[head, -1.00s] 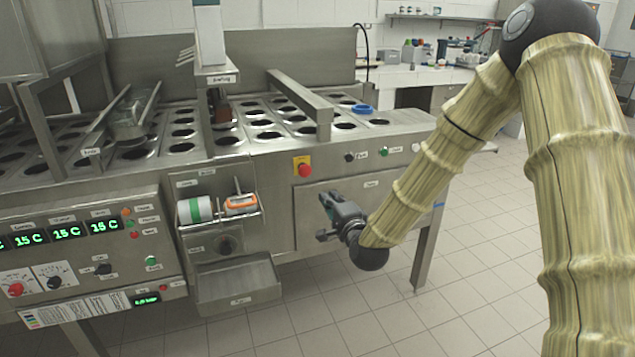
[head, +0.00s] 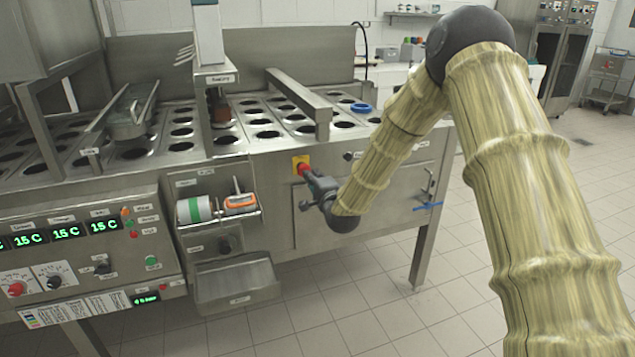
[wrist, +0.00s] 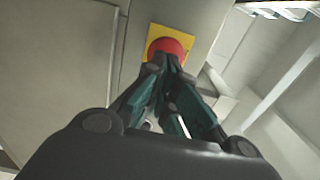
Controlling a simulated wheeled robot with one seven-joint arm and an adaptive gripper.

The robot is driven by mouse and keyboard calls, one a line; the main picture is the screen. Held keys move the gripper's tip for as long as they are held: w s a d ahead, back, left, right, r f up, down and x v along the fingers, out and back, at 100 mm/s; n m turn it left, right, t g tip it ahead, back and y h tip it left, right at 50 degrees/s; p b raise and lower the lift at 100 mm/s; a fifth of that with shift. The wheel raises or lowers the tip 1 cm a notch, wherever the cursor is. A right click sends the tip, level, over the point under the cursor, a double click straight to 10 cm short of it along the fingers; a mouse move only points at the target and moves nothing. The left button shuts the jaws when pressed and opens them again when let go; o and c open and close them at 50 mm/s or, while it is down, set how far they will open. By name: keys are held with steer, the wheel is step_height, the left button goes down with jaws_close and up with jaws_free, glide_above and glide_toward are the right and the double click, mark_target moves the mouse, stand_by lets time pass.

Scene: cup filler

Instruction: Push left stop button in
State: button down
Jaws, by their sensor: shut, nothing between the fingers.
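The stop button is a red mushroom head on a yellow plate (head: 299,160) on the machine's front panel. In the wrist view the red button (wrist: 170,46) is at the top centre, on its yellow square. My gripper (head: 305,173) is shut and empty, with its fingertips at the lower part of the button. In the wrist view my gripper (wrist: 162,62) overlaps the button's lower edge; I cannot tell whether it touches. The fingers hide part of the button in both views. No other red-on-yellow stop button shows.
The steel counter with round cup holes (head: 265,134) is above the panel. A holder with a green-banded roll (head: 193,209) and an orange device (head: 240,202) is to the left. A steel tray (head: 238,282) juts out below. Tiled floor is free at right.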

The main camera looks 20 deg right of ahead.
steer(key=shift+w, duration=0.3)
